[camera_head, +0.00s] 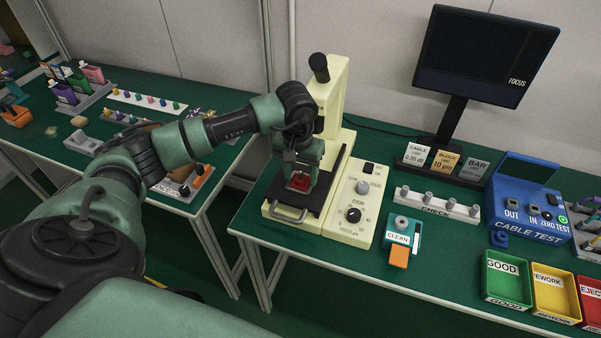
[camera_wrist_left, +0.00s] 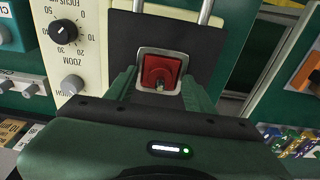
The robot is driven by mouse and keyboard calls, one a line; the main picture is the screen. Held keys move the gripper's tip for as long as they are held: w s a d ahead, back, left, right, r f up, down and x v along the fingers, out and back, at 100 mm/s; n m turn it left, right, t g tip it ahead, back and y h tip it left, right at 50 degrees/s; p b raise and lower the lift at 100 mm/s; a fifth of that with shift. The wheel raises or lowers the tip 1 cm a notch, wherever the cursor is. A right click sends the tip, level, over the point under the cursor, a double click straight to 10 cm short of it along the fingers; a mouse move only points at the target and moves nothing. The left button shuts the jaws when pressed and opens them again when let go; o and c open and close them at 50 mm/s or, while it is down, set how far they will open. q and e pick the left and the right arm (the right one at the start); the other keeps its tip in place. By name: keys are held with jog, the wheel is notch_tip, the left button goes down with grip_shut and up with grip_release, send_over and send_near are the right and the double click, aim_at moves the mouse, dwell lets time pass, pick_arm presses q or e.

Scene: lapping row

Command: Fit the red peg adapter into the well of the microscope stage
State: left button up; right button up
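The red peg adapter (camera_head: 300,181) is at the microscope stage (camera_head: 318,190), below my left gripper (camera_head: 299,172). In the left wrist view the adapter (camera_wrist_left: 160,72) is a red square block with a small grey peg, framed by the pale metal rim of the well (camera_wrist_left: 162,53) in the dark stage plate (camera_wrist_left: 207,48). It looks level inside the rim; its depth is hard to tell. My left gripper (camera_wrist_left: 160,88) has its fingers apart on either side of the adapter, with gaps showing. My right gripper is not in view.
The cream microscope column (camera_head: 330,100) stands right behind my gripper. Its knob panel (camera_head: 352,205) is to the right of the stage, and a handle (camera_head: 287,213) is in front. A CLEAN holder (camera_head: 403,233) and GOOD bin (camera_head: 507,283) stand further right.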

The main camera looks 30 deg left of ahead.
aim_at(299, 181)
pick_arm(q)
jog(key=r, duration=0.2)
jog(key=r+b, duration=0.1)
jog(key=r, duration=0.4)
jog(key=shift+s+d+r+b, duration=0.15)
jog(key=shift+s+r+b, duration=0.15)
jog(key=shift+s, duration=0.1)
jog(key=shift+r, duration=0.1)
jog(key=shift+s, duration=0.1)
